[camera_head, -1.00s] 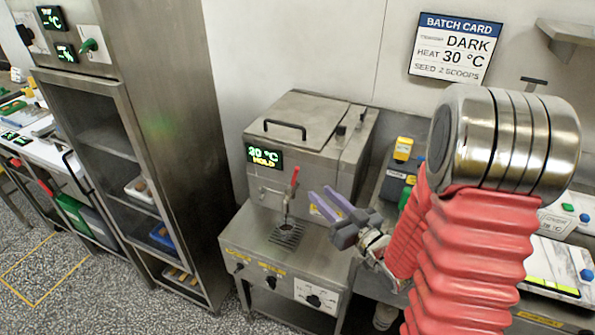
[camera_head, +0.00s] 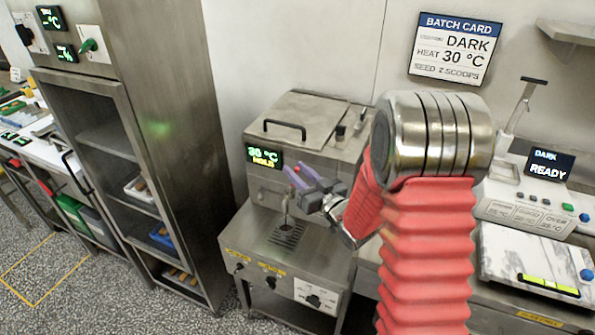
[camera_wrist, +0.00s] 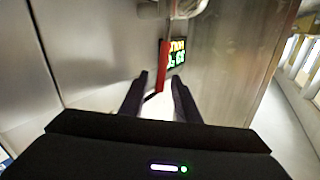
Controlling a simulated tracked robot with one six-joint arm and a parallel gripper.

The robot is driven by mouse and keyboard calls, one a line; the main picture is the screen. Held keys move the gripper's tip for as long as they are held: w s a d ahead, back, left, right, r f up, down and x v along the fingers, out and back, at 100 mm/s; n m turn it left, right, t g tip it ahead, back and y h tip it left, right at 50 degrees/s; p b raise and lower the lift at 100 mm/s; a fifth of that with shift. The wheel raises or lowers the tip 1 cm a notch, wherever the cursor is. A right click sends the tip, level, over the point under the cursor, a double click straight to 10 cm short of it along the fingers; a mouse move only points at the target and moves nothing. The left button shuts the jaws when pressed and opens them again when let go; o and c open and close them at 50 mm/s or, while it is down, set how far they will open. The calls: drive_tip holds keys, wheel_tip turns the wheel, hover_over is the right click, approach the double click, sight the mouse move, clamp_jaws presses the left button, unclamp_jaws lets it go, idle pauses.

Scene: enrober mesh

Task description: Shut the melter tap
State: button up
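The melter (camera_head: 318,128) is a steel machine with a lit display reading 30 °C HOLD. Its tap has a red lever (camera_wrist: 163,66), which stands upright in the first frame and is mostly covered by my gripper in the head view now. The spout (camera_head: 285,208) hangs below, over a drip grate (camera_head: 287,234). My gripper (camera_head: 290,172) is open at the melter's front, at the lever's height. In the wrist view its two fingers (camera_wrist: 160,82) stand apart, with the red lever showing between them. I cannot tell whether they touch it.
A tall steel cabinet (camera_head: 165,120) stands left of the melter. To the right are a READY display (camera_head: 549,165) and a marble slab (camera_head: 525,258). The batch card (camera_head: 455,48) hangs on the wall.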

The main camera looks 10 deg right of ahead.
drive_tip(key=shift+w+a, duration=0.1)
drive_tip(key=shift+w, duration=0.1)
drive_tip(key=shift+c, duration=0.5)
clamp_jaws()
